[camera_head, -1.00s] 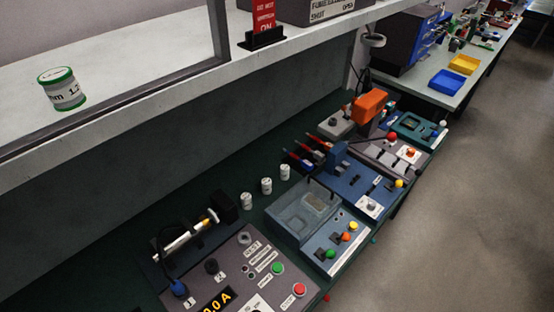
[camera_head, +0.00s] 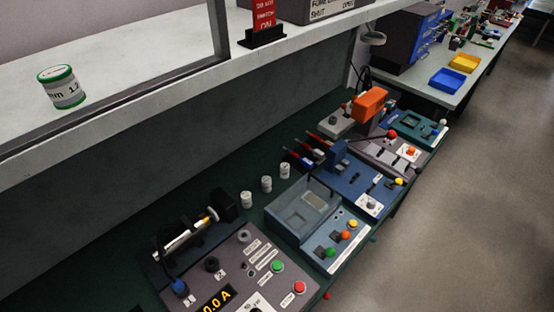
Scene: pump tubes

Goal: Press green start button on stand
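A grey control panel (camera_head: 225,280) stands at the near end of the green bench, at the bottom of the head view. It carries a green button (camera_head: 278,266) and a red button (camera_head: 299,287) to its right, with small white labels beside them. A yellow readout (camera_head: 217,299) on the panel ends in "0 A". Another green button (camera_head: 331,252) sits on the blue-grey box unit (camera_head: 318,262) behind it, in a row with orange and yellow buttons. Neither of my grippers is in view, and nothing covers the green buttons.
A tube-like device (camera_head: 187,238) stands left of the panel. Several small white containers (camera_head: 267,183) stand at the bench's back. A shelf (camera_head: 150,75) overhangs the bench and holds a green-and-white spool (camera_head: 63,87). Bare floor (camera_head: 455,220) lies to the right.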

